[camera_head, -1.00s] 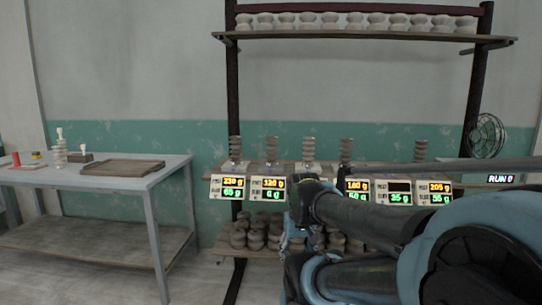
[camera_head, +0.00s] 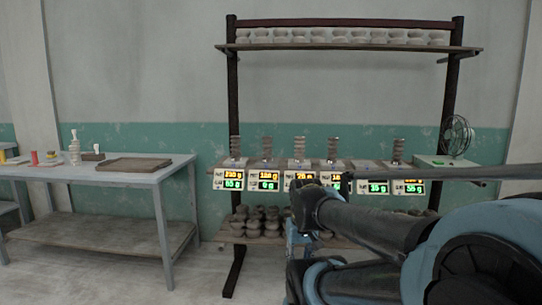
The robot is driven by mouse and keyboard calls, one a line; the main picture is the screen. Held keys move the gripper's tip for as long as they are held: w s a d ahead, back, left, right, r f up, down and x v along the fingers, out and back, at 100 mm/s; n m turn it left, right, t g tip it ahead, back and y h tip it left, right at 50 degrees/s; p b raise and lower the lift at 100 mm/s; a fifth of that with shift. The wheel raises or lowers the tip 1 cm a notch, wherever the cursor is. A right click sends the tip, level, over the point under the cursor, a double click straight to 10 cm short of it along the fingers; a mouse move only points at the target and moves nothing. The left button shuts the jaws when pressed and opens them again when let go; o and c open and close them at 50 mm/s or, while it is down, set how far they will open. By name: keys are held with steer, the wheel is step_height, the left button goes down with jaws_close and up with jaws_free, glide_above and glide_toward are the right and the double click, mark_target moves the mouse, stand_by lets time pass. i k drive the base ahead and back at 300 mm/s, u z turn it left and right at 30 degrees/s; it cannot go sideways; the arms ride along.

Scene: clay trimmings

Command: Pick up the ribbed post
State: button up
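Several grey ribbed posts stand upright in a row on the rack's middle shelf: one at the left end (camera_head: 235,147), one beside it (camera_head: 266,148), one in the middle (camera_head: 299,148), one right of that (camera_head: 333,148) and one further right (camera_head: 398,150). I cannot tell which is meant. Small displays with yellow and green gram readings hang below them. My gripper (camera_head: 299,238) is at the end of my arm, in front of the rack and below the posts, apart from them. It is small and partly hidden by my arm, so its fingers are unclear.
Pale rounded pieces (camera_head: 320,36) line the rack's top shelf; stacked pieces (camera_head: 255,222) fill the bottom one. A fan (camera_head: 457,136) stands at right. Floor between table and rack is clear.

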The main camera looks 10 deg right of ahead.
mark_target(266, 141)
steer(key=z, duration=0.4)
steer(key=i, duration=1)
